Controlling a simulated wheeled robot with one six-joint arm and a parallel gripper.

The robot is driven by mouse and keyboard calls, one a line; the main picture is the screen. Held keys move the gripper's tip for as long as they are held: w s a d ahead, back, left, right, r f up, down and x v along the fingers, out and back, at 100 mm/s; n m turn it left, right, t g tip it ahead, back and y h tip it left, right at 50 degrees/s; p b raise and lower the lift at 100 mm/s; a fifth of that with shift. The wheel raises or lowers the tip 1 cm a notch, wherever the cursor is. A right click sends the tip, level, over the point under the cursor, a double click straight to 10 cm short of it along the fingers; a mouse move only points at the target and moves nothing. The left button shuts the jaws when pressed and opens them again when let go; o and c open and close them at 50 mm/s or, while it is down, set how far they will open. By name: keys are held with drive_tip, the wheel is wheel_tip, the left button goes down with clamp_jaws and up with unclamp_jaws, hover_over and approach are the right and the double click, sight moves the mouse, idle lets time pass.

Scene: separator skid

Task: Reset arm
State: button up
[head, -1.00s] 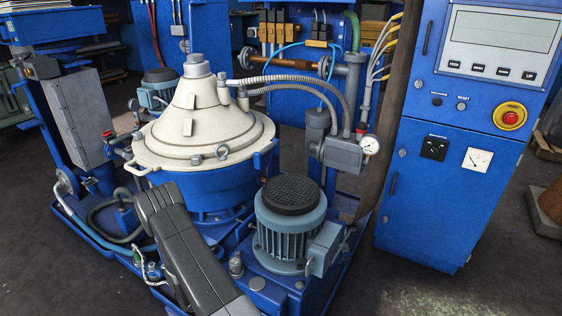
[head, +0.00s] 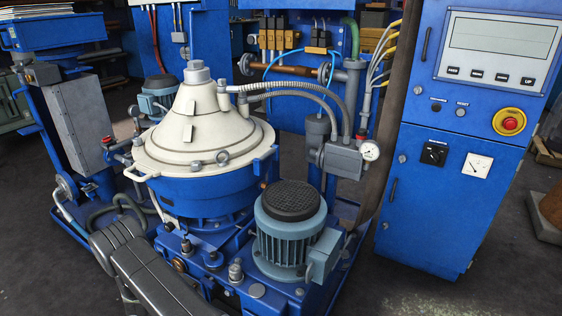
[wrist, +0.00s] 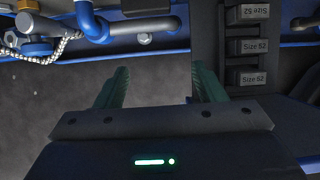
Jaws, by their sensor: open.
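My gripper (wrist: 160,88) shows in the wrist view with its two green fingers apart and nothing between them. Dark grey floor shows between and beyond the fingers. In the head view my gripper is out of sight, and only my grey arm shows at the lower left, in front of the separator skid. The white cone-topped separator (head: 205,130) stands upright behind my arm. The blue-grey motor (head: 288,230) stands to the right of my arm, apart from it.
A blue control cabinet (head: 425,205) with a red stop button (head: 509,123) stands at the right. A pressure gauge (head: 370,150) and hoses sit behind the motor. In the wrist view, blocks marked "Size 52" (wrist: 250,46) sit beside the right finger, and blue pipes (wrist: 95,22) run along the top.

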drive_tip(key=a+b, duration=0.7)
drive_tip(key=a, duration=0.3)
drive_tip(key=shift+w+a, duration=0.15)
drive_tip(key=shift+a, duration=0.1)
drive_tip(key=shift+r, duration=0.1)
